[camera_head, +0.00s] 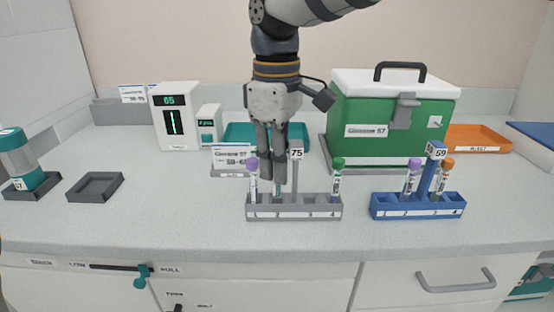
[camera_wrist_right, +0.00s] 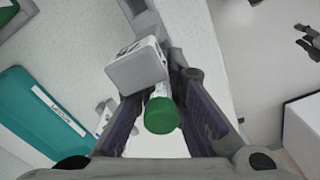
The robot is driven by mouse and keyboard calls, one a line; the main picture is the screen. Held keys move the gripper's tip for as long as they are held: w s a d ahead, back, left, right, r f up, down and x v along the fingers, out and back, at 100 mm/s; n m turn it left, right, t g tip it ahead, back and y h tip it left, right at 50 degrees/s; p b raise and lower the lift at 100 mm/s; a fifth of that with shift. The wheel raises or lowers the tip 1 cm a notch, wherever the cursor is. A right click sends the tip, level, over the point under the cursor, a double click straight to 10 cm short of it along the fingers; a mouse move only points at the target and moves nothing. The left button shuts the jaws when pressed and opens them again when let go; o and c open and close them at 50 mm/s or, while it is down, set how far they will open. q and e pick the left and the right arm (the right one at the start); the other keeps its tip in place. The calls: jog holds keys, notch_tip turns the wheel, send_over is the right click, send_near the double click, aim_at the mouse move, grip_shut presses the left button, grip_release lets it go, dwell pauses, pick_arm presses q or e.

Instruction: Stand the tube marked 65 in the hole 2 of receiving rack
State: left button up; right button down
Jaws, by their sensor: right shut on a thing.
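My right gripper (camera_head: 272,188) points down over hole 2 of the grey rack (camera_head: 293,213). In the wrist view it (camera_wrist_right: 165,112) is shut on a green-capped tube (camera_wrist_right: 161,116). In the head view the fingers mostly hide this tube; its lower part (camera_head: 278,196) shows at hole 2, and I cannot tell how deep it sits. The tube's mark is not readable. The grey rack also has a purple-capped tube (camera_head: 253,183) in hole 1 and a green-capped tube (camera_head: 337,180) in hole 4. My left gripper is not in view.
The grey rack's post with a 75 sign (camera_head: 296,153) stands close beside the gripper. A blue rack (camera_head: 418,210) marked 59 holds two tubes at right. A reader (camera_head: 174,118) showing 65, a green box (camera_head: 390,125) and a teal tray (camera_head: 297,134) stand behind.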

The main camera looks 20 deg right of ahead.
jog(key=shift+f, duration=0.2)
jog(key=shift+f, duration=0.35)
jog(key=shift+f, duration=0.2)
dwell(0.4)
jog(key=shift+f, duration=0.4)
jog(key=shift+f, duration=0.1)
jog(key=c, duration=1.6)
grip_release()
